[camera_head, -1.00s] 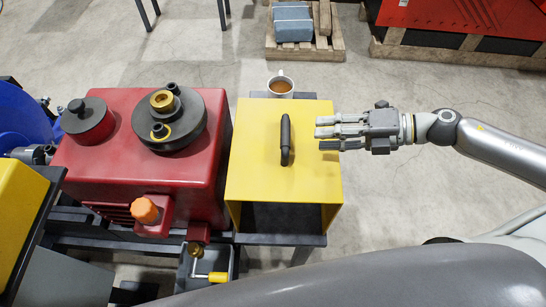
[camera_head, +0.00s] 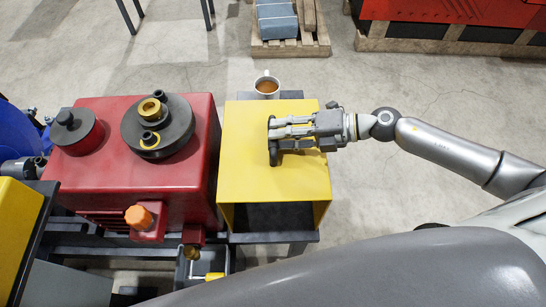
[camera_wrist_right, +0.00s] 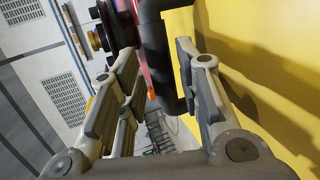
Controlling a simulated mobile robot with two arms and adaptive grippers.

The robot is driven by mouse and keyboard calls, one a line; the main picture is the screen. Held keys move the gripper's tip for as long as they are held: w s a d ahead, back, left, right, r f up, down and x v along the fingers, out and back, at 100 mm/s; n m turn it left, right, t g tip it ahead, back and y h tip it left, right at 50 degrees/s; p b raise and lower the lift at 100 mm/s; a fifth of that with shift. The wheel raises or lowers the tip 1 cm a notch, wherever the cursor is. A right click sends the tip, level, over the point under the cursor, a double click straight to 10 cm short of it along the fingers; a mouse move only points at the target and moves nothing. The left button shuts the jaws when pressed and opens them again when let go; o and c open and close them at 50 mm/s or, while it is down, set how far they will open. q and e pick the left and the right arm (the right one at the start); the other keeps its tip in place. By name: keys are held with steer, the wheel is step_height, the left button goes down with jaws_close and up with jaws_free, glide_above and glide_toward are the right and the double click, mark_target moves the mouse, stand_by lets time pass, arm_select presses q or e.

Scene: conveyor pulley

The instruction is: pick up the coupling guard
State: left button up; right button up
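The coupling guard (camera_head: 245,180) is a yellow box-shaped cover with an open front, standing on a dark frame right of the red gearbox. Its black handle (camera_head: 273,156) is on top, partly hidden by my right gripper (camera_head: 274,133). In the right wrist view, the handle (camera_wrist_right: 158,50) lies between the spread fingers of my right gripper (camera_wrist_right: 158,78), close to the right finger. Contact cannot be told. The guard's yellow surface (camera_wrist_right: 275,70) fills the right side there. My right gripper is open. My left gripper is not in view.
The red gearbox (camera_head: 190,195) is close on the guard's left. A pallet with blue blocks (camera_head: 277,22) is at the back. Open floor (camera_head: 440,95) lies to the right.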

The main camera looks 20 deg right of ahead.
steer(key=shift+p+x, duration=0.3)
steer(key=shift+x, duration=1.15)
jaws_close()
steer(key=shift+w+r, duration=0.1)
steer(key=shift+r, duration=0.1)
